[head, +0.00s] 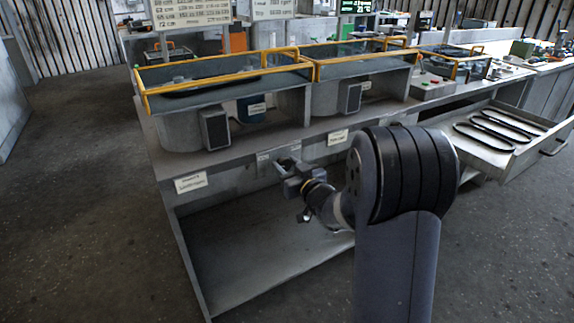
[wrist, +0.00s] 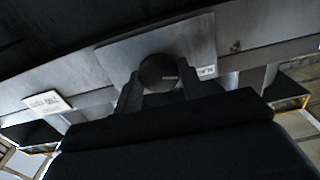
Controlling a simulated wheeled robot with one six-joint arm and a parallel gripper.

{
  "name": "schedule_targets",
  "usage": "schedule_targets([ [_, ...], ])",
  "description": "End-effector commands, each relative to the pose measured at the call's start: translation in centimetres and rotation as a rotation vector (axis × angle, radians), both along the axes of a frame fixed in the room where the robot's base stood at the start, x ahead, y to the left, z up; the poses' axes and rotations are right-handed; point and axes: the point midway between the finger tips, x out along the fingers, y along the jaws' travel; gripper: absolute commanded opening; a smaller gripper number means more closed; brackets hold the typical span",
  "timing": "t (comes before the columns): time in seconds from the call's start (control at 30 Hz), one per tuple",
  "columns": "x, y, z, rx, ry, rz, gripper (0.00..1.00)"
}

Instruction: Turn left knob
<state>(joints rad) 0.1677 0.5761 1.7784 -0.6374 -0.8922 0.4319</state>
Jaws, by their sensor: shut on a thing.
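The knob (wrist: 158,70) is a dark round disc with a light pointer line, on a light grey plate (wrist: 195,42) on the front panel. In the wrist view it sits between the two fingers of my gripper (wrist: 160,86), which is shut on it. The pointer line runs roughly sideways to the right in that view. In the head view my gripper (head: 288,178) is at the front panel below the left housing, and it hides the knob there.
Two glass-topped housings with yellow frames (head: 225,78) stand on the bench (head: 235,158). Labels (head: 190,182) mark its front edge. An open drawer (head: 505,135) with black belts juts out at the right. The lower shelf (head: 240,270) is empty.

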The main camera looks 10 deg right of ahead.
Motion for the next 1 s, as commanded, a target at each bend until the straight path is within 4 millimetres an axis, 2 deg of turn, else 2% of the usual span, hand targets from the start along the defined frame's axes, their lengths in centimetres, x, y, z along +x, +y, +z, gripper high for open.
schedule_targets([
  [0.6, 0.06, -0.16, 0.08, 0.417, 0.135, 0.000, 0.16],
  [1.0, 0.07, -0.20, 0.00, 0.515, 0.166, 0.000, 0.16],
])
